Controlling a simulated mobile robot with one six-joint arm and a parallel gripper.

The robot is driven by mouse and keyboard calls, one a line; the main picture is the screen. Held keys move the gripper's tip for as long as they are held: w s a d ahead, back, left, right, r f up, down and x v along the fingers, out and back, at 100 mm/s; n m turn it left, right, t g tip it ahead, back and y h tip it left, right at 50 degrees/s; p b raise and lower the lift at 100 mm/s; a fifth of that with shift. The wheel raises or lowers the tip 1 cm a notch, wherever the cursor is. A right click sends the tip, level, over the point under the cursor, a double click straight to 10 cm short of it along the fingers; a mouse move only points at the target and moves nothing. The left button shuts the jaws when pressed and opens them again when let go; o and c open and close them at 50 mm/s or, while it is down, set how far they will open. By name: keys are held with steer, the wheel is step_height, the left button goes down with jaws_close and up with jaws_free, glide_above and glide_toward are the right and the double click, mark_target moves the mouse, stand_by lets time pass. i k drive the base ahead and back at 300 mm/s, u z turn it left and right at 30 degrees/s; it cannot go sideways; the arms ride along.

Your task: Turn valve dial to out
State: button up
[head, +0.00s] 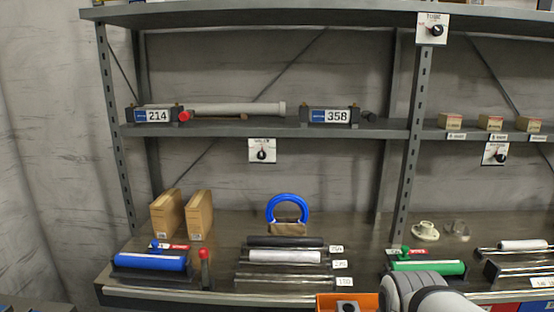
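The valve dial (262,155) is a small black knob on a white plate, fixed below the front edge of the middle shelf, left of centre in the head view. Small print on the plate looks like "VALVE", with a reddish mark near the knob. The setting marks are too small to read, so I cannot tell where the knob points. Nothing touches it. A grey and white part of my arm shows at the bottom, right of centre. My gripper cannot be made out in this view.
Similar dial plates hang on the right post (433,29) and below the right shelf (495,154). The lower shelf holds cardboard boxes (167,214), a blue ring handle (287,209) and several rollers. An orange bin (327,303) stands at the bottom. Space in front of the valve dial looks clear.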

mark_target(261, 155)
steer(key=z, duration=1.65)
steer(key=k, duration=1.45)
steer(key=u, duration=1.05)
steer(key=i, duration=1)
steer(key=u, duration=0.05)
